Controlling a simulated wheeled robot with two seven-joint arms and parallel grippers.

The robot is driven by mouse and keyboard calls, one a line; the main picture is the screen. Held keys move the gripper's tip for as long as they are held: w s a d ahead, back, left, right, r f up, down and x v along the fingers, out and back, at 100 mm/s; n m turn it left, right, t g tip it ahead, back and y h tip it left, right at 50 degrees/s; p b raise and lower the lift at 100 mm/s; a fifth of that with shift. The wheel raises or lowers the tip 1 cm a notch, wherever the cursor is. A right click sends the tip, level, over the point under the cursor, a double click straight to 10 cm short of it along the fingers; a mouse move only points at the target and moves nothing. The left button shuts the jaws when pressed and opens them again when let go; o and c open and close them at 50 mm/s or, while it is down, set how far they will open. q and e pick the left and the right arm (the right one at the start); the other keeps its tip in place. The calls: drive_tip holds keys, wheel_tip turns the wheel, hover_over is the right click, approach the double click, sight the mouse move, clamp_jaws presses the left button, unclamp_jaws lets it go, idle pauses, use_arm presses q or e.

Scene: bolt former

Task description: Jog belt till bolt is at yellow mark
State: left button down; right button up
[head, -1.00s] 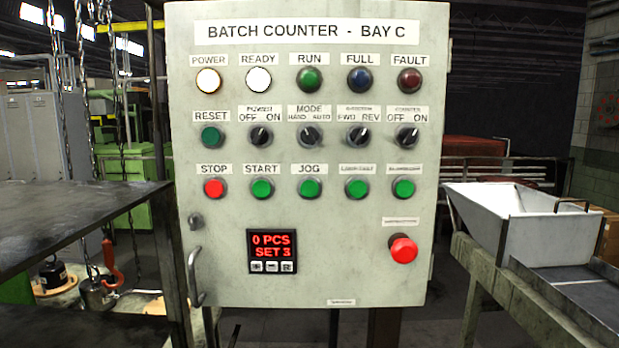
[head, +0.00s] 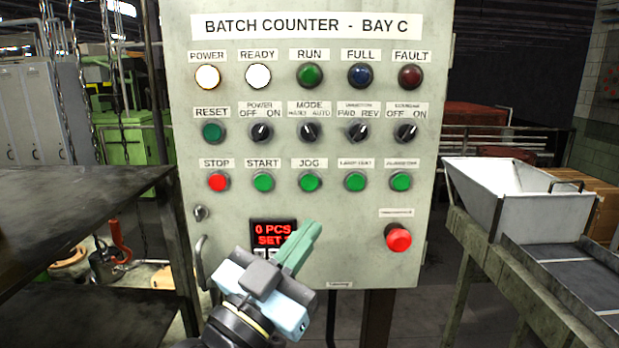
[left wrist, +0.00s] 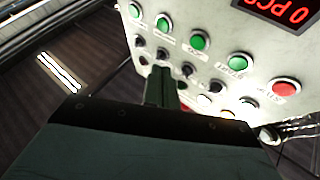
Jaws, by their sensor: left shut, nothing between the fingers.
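The green JOG button (head: 310,182) is in the bottom button row of the grey panel (head: 350,262); it also shows in the left wrist view (left wrist: 198,40). My left gripper (head: 312,228) is shut and empty, its green fingers pointing up and right below the JOG button. It appears apart from the buttons. Its fingers also show in the left wrist view (left wrist: 160,86). A dark belt-like surface (head: 585,270) lies below the white hopper (head: 540,215) at the right. I see no bolt and no yellow mark. My right gripper is not in view.
The POWER lamp (head: 208,77) and READY lamp (head: 258,76) are lit white. The display (head: 272,232) reads 0 PCS, partly covered by my gripper. A red mushroom button (head: 398,238) sits lower right. A dark table (head: 80,200) stands left.

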use_arm(q)
drive_tip(key=shift+s+r+m+h, duration=0.15)
drive_tip(key=shift+s+r+h, duration=0.2)
drive_tip(key=shift+r, duration=0.3)
drive_tip(key=shift+s+r+m+h, duration=0.15)
drive_tip(key=shift+s+r, duration=0.25)
drive_tip(key=shift+r, duration=0.2)
drive_tip(key=shift+w, duration=0.15)
drive_tip(key=b, duration=0.2)
approach(309, 182)
drive_tip(key=shift+w+d+r, duration=0.45)
drive_tip(key=shift+d+r, duration=0.2)
drive_tip(key=shift+d, duration=0.15)
drive_tip(key=shift+w+d+r, duration=0.4)
drive_tip(key=shift+d+r, duration=0.2)
drive_tip(key=shift+d, duration=0.15)
drive_tip(key=shift+w+d+r, duration=0.45)
drive_tip(key=shift+d+r, duration=0.2)
drive_tip(key=shift+d, duration=0.15)
drive_tip(key=shift+w, duration=0.1)
drive_tip(key=shift+w, duration=0.35)
